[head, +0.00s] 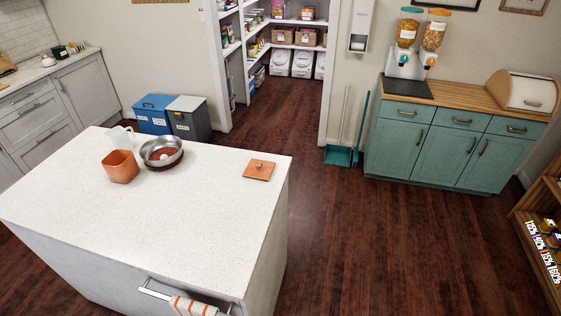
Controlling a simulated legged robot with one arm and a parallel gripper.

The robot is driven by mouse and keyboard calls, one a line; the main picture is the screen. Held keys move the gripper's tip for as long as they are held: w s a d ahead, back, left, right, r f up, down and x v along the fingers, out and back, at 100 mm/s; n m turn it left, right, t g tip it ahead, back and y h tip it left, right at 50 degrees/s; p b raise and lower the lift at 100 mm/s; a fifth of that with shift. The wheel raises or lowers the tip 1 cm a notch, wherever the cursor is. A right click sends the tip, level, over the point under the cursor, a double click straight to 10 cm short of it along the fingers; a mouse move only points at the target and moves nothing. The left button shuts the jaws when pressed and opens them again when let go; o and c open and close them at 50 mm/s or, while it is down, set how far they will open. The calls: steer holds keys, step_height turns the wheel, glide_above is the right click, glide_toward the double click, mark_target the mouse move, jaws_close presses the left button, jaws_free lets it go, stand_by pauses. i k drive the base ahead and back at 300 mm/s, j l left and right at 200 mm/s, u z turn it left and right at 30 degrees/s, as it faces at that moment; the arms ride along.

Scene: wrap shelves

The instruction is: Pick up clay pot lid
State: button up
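A flat, square orange-brown clay lid (259,170) with a small knob on top lies on the white island countertop, near its right end. An orange clay pot (121,167) stands open on the same countertop, to the left, well apart from the lid. My gripper is not in view in the head view.
The white island (190,222) fills the lower left. A metal pan (161,153) and a white pitcher (119,138) stand beside the pot. A striped towel (190,307) hangs on the front handle. Dark wooden floor (370,245) is free to the right, before the teal cabinet (446,150).

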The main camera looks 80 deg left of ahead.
mark_target(259, 169)
steer(key=i+j+u, duration=0.25)
steer(key=u, duration=0.25)
steer(key=i+j+u, duration=0.1)
steer(key=i+u, duration=0.2)
steer(key=u, duration=0.15)
steer(key=i+u, duration=0.3)
steer(key=u, duration=0.2)
steer(key=i+u, duration=0.3)
steer(key=u, duration=0.2)
steer(key=i+u, duration=0.25)
steer(key=u, duration=0.25)
steer(key=i+l+u, duration=0.1)
steer(key=i+u, duration=0.15)
steer(key=u, duration=0.25)
steer(key=i+l+u, duration=0.2)
steer(key=u, duration=0.3)
steer(key=i+l+u, duration=0.2)
steer(key=u, duration=0.25)
steer(key=i+l+u, duration=0.15)
steer(key=u, duration=0.3)
steer(key=i+l+u, duration=0.1)
steer(key=l+u, duration=0.35)
steer(key=i+l+u, duration=0.1)
steer(key=u, duration=0.3)
steer(key=l, duration=0.1)
